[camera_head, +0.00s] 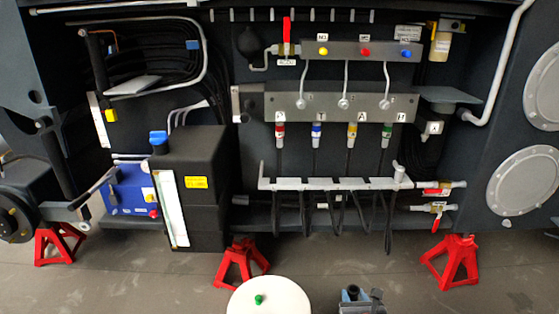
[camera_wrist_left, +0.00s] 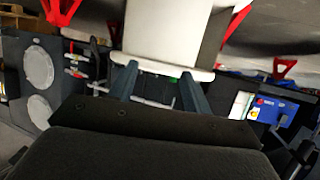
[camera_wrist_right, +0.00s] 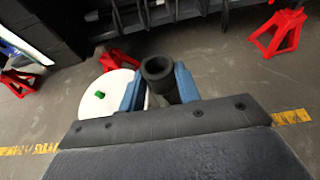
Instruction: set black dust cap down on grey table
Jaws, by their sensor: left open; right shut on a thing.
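The black dust cap (camera_wrist_right: 158,72) is a dark hollow cylinder between the two blue-grey fingers of my right gripper (camera_wrist_right: 157,84), which is shut on it. In the head view the cap (camera_head: 352,290) shows at the bottom edge in the right gripper (camera_head: 360,300). The table (camera_head: 285,300) is a pale, round top left of that gripper; it also shows behind the left finger in the right wrist view (camera_wrist_right: 88,112). My left gripper (camera_wrist_left: 160,82) is open and empty, with the table's pale pedestal (camera_wrist_left: 165,30) beyond its fingers. It is out of the head view.
A green cap (camera_head: 259,299) stands on the round top. Red jack stands (camera_head: 241,262) stand on the floor behind. The chassis has a hose rack (camera_head: 330,184) and a coupling panel (camera_head: 340,105). The top's area around the green cap looks bare.

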